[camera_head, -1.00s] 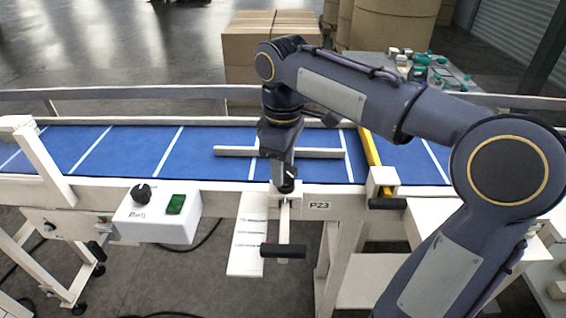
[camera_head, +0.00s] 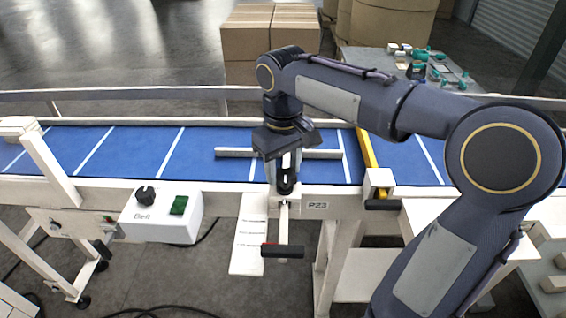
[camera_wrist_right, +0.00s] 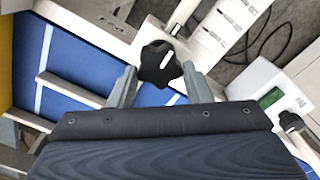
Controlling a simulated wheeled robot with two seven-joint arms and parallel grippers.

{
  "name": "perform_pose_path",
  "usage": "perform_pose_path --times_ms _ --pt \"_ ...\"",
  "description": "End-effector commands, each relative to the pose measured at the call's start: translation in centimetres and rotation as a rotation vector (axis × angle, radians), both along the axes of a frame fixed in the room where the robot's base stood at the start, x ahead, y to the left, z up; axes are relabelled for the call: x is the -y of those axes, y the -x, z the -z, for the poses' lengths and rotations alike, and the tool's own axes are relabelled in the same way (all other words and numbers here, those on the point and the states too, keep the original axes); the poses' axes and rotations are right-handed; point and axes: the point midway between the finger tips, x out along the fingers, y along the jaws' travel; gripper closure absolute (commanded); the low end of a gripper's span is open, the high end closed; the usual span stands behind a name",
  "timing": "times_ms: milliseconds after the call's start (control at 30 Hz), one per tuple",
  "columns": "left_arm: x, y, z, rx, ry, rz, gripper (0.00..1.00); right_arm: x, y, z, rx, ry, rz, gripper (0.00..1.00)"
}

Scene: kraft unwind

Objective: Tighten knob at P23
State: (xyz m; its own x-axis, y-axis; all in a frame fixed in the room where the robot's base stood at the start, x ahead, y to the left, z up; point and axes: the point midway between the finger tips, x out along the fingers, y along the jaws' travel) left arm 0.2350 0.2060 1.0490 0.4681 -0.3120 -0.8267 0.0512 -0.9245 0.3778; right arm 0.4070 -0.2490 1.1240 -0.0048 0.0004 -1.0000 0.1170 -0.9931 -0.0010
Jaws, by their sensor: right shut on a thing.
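The black lobed knob with a white mark (camera_wrist_right: 160,63) shows in the right wrist view, between the two grey fingers of my right gripper (camera_wrist_right: 161,84). My right gripper (camera_head: 284,184) is shut on the knob and reaches down to the conveyor's near rail in the head view. The P23 label (camera_head: 317,205) is on the rail just right of the gripper. My left gripper is not in view.
A white control box (camera_head: 160,218) with a black dial and green button is to the left. A grey bar (camera_head: 232,152) lies across the blue belt (camera_head: 130,150) behind the gripper.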

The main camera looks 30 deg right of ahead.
Motion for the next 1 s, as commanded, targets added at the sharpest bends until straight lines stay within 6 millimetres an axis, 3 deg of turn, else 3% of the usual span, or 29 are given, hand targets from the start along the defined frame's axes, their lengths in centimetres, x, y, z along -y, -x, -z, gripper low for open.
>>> perform_pose_path --times_ms 667,700,867,1000 --pt "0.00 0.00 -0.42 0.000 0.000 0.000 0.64 0.11 -0.23 -0.52 0.016 0.000 0.080 0.78" --pt "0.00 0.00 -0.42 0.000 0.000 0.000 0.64 0.12 -0.24 -0.53 0.016 0.001 0.080 0.54" --pt "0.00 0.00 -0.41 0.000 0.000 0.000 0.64 0.10 -0.17 -0.40 0.012 0.000 0.079 0.33" --pt "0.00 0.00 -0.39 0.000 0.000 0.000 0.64 0.09 -0.13 -0.29 0.009 0.000 0.078 0.33"
